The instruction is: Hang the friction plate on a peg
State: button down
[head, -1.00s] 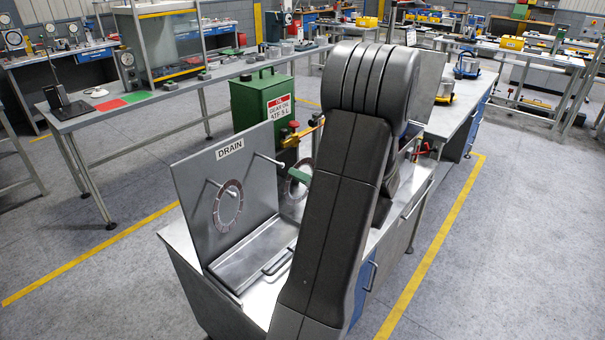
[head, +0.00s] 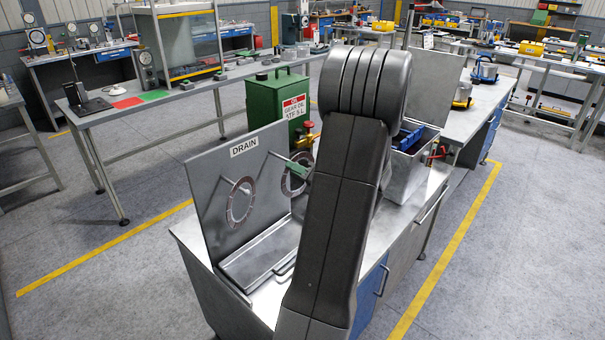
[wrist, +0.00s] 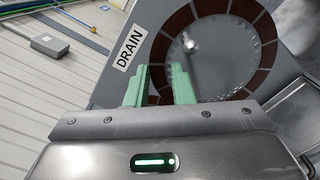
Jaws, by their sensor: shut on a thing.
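A grey upright board marked DRAIN (head: 215,185) has two pegs. One friction plate (head: 231,209), a ring with dark brown segments, hangs on the left peg. My gripper (head: 303,171), with green fingers, is shut on another friction plate (head: 285,181) at the right peg (head: 276,156). In the wrist view the green fingers (wrist: 160,75) hold this plate's rim (wrist: 168,45), with the ring large and facing the board. A peg's pale end (wrist: 190,46) shows inside the ring's opening. My arm hides part of the gripper in the head view.
A shallow metal tray (head: 232,270) with a handle lies below the board. A green gear oil can (head: 270,115) stands behind it. A grey bin (head: 408,175) with blue contents stands right of my arm.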

jog(key=shift+w+a+f+b, duration=0.3)
jog(key=shift+w+a, duration=0.5)
jog(key=shift+w+a+f+b, duration=0.25)
jog(key=shift+w+a+f, duration=0.05)
jog(key=shift+w+a, duration=0.5)
jog(key=c, duration=1.2)
grip_release()
jog(key=shift+o, duration=0.2)
jog(key=shift+s+d, duration=0.1)
jog(key=p+v, duration=0.1)
jog(key=v, duration=0.5)
jog(key=shift+s+d, duration=0.3)
